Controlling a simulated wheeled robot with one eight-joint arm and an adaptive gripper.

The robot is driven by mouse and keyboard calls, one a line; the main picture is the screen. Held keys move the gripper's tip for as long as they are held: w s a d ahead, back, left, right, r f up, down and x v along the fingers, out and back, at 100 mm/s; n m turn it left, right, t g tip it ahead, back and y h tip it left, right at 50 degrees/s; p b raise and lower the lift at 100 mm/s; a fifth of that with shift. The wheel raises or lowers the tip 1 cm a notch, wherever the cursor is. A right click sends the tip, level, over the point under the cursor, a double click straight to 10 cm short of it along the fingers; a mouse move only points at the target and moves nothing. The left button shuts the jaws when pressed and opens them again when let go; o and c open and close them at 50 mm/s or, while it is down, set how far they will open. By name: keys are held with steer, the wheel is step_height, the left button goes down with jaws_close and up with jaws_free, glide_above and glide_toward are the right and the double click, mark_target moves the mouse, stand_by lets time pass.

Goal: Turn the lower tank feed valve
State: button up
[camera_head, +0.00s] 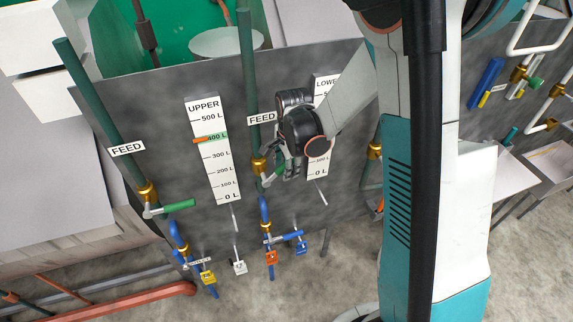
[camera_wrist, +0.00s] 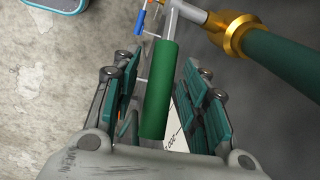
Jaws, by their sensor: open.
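The lower tank feed valve has a brass body (camera_head: 258,166) on a dark green pipe (camera_head: 246,75) beside the LOWER gauge in the head view. Its green handle (camera_head: 274,175) is partly hidden by my gripper (camera_head: 287,174). In the wrist view, the green handle (camera_wrist: 160,88) runs lengthwise between the teal-padded fingers of my gripper (camera_wrist: 159,78). The fingers are open, with visible gaps on both sides of the handle. The brass fitting (camera_wrist: 236,36) and green pipe (camera_wrist: 285,66) lie at upper right there.
The UPPER gauge (camera_head: 214,150) and another FEED valve with a green handle (camera_head: 180,205) are to the left. Blue pipes with blue handles (camera_head: 283,238) and colored tags (camera_head: 208,277) are below. The grey panel (camera_head: 335,225) stands close behind my gripper.

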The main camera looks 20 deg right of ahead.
steer(key=shift+f, duration=0.1)
jaws_close()
step_height(320, 180, down, 6)
steer(key=d+y+b, duration=0.2)
steer(key=y+b, duration=0.6)
steer(key=b, duration=0.6)
steer(key=shift+d+m+b, duration=0.15)
steer(key=shift+m+b, duration=0.15)
steer(key=shift+m, duration=0.1)
steer(key=shift+f+y, duration=0.1)
steer(key=shift+y, duration=0.2)
